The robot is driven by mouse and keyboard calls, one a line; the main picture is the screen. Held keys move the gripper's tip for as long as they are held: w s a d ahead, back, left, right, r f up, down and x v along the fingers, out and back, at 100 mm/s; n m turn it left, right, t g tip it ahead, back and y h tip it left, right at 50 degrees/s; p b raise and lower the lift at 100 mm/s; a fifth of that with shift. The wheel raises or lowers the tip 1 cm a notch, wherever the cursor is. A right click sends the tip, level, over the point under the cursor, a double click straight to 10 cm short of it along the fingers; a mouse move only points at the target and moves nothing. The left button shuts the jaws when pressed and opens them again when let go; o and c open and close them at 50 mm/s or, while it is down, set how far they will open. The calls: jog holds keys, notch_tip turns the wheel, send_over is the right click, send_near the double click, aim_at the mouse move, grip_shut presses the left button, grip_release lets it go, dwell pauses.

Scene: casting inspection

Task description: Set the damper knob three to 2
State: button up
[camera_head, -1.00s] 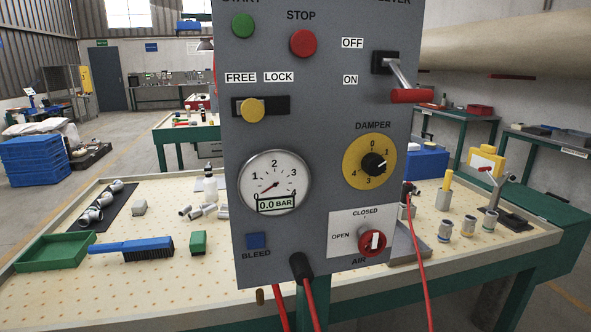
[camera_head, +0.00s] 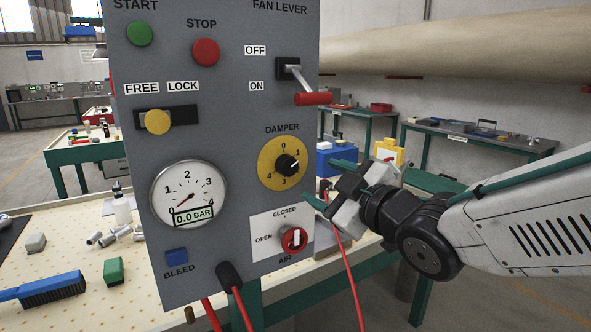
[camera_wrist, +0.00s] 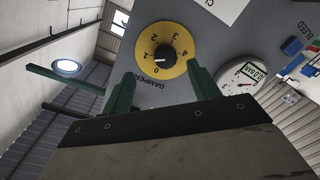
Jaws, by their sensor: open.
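The black damper knob (camera_head: 287,164) sits at the centre of a round yellow dial (camera_head: 267,178) marked 0 to 4, on the grey control panel. Its white mark seems to point up and right, near 1, though the exact setting is hard to read. In the wrist view the knob (camera_wrist: 162,54) is fully visible and unobstructed. My gripper (camera_head: 328,184) is open and empty, just right of the panel, with its two green fingers apart. In the wrist view its fingers (camera_wrist: 160,72) point toward the dial's lower edge, one on either side, apart from the knob.
The fan lever (camera_head: 312,98) with a red handle sticks out above the dial. The red air valve (camera_head: 294,239) is below it. A pressure gauge (camera_head: 188,194) reads 0.0 BAR at the left. Red hoses (camera_head: 345,260) hang by the panel.

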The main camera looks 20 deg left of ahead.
aim_at(291, 168)
jog(key=shift+n+y, duration=0.3)
jog(key=shift+y, duration=0.2)
jog(key=x, duration=0.4)
jog(key=s+x, duration=0.1)
jog(key=x, duration=0.1)
jog(key=shift+w+a+r, duration=0.1)
jog(key=shift+w+a, duration=0.15)
jog(key=shift+a, duration=0.45)
jog(key=shift+x, duration=0.8)
jog(key=c, duration=1)
